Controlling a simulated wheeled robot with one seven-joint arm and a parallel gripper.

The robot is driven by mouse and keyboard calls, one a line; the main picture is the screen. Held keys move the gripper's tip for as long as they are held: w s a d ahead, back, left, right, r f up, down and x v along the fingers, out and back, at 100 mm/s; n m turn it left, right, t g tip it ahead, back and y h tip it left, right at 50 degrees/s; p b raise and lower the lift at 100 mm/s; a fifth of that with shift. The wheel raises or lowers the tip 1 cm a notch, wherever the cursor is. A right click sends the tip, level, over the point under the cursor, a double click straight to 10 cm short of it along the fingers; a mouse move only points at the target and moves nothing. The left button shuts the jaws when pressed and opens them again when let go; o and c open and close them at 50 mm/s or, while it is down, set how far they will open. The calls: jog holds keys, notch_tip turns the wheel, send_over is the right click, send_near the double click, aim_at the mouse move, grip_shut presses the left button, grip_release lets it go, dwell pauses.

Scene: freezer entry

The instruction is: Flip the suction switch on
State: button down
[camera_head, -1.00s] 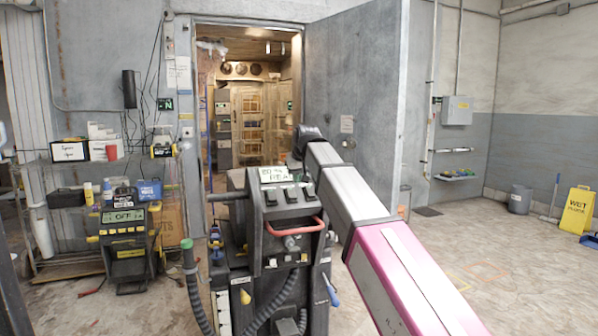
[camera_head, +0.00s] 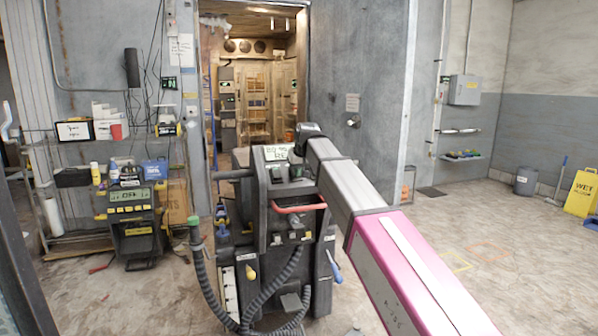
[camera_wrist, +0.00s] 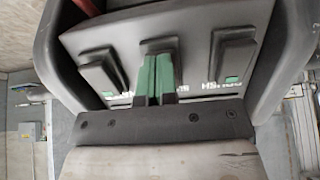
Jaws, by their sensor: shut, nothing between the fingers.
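The dark scrubber-like machine (camera_head: 250,215) stands ahead of me, its console tilted toward me with a display and several switches. In the wrist view three dark rocker switches show: left (camera_wrist: 101,70), middle (camera_wrist: 158,46) and right (camera_wrist: 232,55). Upside-down white lettering beside the right switch is partly covered, so I cannot tell which switch is suction. My gripper (camera_wrist: 154,80) has green fingers, shut and empty, with the tips at the middle switch; I cannot tell whether they touch it. In the head view my gripper is hidden.
A red handle bar (camera_head: 300,208) crosses the machine's front. A shelf rack (camera_head: 75,180) and a charger-like unit reading OFF (camera_head: 130,205) stand left. An open doorway (camera_head: 255,90) lies behind. The floor (camera_head: 470,240) to the right is mostly clear.

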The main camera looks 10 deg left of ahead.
jog(key=shift+w+f+t, duration=0.1)
jog(key=shift+f+t, duration=0.25)
jog(key=shift+t, duration=0.05)
jog(key=shift+a+r, duration=0.1)
jog(key=shift+r, duration=0.05)
jog(key=shift+w+r, duration=0.1)
jog(key=shift+r, duration=0.6)
jog(key=v, duration=1.4)
jog(key=shift+w, duration=0.3)
jog(key=shift+s, duration=0.1)
jog(key=shift+s+f+g, duration=0.1)
jog(key=shift+f+g, duration=0.2)
jog(key=shift+g, duration=0.1)
